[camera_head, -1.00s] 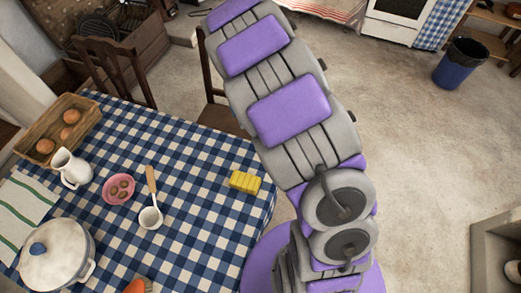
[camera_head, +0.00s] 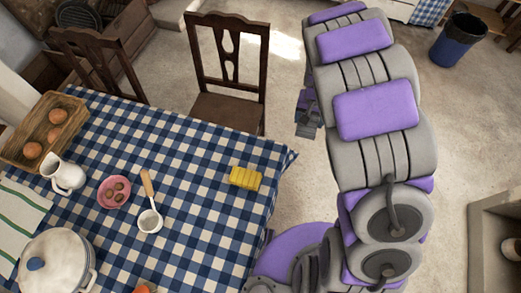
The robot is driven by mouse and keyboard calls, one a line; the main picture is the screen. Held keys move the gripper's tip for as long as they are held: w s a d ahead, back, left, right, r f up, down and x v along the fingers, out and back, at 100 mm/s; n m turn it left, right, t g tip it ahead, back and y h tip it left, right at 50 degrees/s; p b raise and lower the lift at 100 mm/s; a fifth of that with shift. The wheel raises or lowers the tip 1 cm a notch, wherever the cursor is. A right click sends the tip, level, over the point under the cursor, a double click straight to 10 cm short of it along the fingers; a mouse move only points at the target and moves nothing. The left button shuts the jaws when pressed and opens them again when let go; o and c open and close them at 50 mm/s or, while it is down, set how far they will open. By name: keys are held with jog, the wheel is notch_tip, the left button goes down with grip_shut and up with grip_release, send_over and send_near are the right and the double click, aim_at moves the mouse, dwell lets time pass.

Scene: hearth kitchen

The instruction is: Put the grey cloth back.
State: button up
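I see no grey cloth in this view. What looks like my gripper (camera_head: 308,118) shows small and dark at the arm's left side, past the table's far right corner. Its fingers are too small and partly hidden to tell whether they are open or hold anything.
The checked table (camera_head: 205,185) bears an egg basket (camera_head: 14,148), a white jug (camera_head: 66,174), a pink bowl (camera_head: 114,192), a ladle (camera_head: 149,220), a yellow block (camera_head: 245,178) and a white pot (camera_head: 62,262). A wooden chair (camera_head: 228,110) stands behind. A blue bin (camera_head: 455,45) is far right.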

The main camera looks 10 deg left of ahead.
jog(key=s+a+f, duration=0.2)
jog(key=s+f, duration=0.2)
jog(key=s, duration=0.2)
jog(key=s+a+f, duration=0.3)
jog(key=s+f, duration=0.1)
jog(key=s, duration=0.2)
jog(key=s+a+f, duration=0.3)
jog(key=s+f, duration=0.1)
jog(key=s, duration=0.2)
jog(key=shift+s+a+f, duration=0.1)
jog(key=shift+s+f, duration=0.05)
jog(key=shift+s, duration=0.2)
jog(key=shift+s+a+f+b, duration=0.1)
jog(key=shift+a+b, duration=0.05)
jog(key=shift+b, duration=0.15)
jog(key=b, duration=0.2)
send_over(256, 152)
jog(key=shift+s+d+f, duration=0.15)
jog(key=shift+d+f, duration=0.05)
jog(key=shift+f, duration=0.2)
jog(key=shift+s+d+f, duration=0.15)
jog(key=shift+f, duration=0.25)
jog(key=shift+w+a, duration=0.35)
jog(key=shift+f+b, duration=0.3)
jog(key=shift+f, duration=1.55)
jog(key=shift+r, duration=0.1)
